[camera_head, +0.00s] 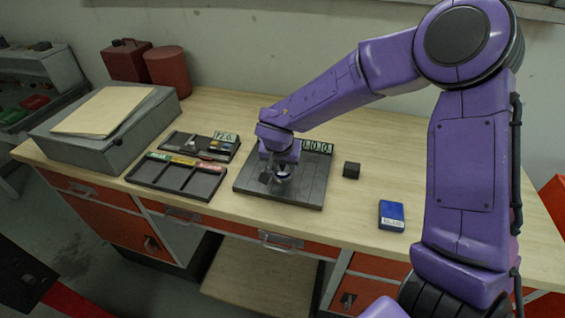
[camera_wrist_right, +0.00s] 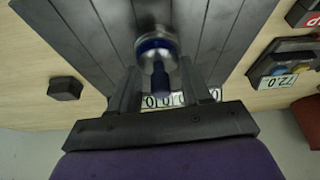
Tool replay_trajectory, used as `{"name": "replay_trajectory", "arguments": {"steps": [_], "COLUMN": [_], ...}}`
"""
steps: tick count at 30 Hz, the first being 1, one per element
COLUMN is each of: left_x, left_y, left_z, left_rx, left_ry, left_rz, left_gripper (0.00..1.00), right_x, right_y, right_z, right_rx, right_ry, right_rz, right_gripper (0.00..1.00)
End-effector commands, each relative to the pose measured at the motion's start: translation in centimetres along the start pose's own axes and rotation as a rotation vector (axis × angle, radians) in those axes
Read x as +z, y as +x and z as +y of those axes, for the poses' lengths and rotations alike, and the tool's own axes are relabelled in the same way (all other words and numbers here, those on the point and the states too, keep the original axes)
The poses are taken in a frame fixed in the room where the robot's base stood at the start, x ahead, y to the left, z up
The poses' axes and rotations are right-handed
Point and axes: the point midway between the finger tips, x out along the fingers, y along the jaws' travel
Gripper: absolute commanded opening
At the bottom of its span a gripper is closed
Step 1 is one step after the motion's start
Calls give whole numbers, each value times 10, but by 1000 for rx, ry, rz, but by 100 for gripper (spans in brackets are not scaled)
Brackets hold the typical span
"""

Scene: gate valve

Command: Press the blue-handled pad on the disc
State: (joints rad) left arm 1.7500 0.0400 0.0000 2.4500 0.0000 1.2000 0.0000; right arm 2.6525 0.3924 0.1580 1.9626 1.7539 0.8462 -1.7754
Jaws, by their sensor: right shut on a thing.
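My right gripper (camera_head: 277,180) points down over the dark slatted plate (camera_head: 312,187) on the bench, which has a number display at its back edge. In the right wrist view, the fingers of my right gripper (camera_wrist_right: 160,88) are shut on the blue handle (camera_wrist_right: 159,78) of the pad. A round silvery, glassy shape with a dark blue ring (camera_wrist_right: 155,43) sits at the handle's far end, over the plate. It is blurred, and I cannot tell where pad and disc meet or whether they touch. My left gripper is not in view.
A small black block (camera_head: 351,170) and a blue labelled box (camera_head: 391,215) stand right of the plate. Left are a compartment tray (camera_head: 176,180), a smaller tray with a display (camera_head: 200,146) and a grey case (camera_head: 105,125). The bench's back right is clear.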

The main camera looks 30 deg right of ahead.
Motion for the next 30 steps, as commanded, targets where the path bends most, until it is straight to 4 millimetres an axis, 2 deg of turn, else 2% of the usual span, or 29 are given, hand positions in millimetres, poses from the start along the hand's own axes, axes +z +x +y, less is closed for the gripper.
{"name": "replay_trajectory", "arguments": {"steps": [20,30], "left_x": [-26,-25], "left_y": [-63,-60], "left_z": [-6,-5], "left_rx": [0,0], "left_ry": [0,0], "left_rz": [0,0], "left_gripper": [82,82], "right_x": [-20,-28], "right_y": [-48,-64], "right_z": [0,0], "right_rx": [-1,-1], "right_ry": [0,1], "right_rz": [1,1], "right_gripper": [24,24]}}
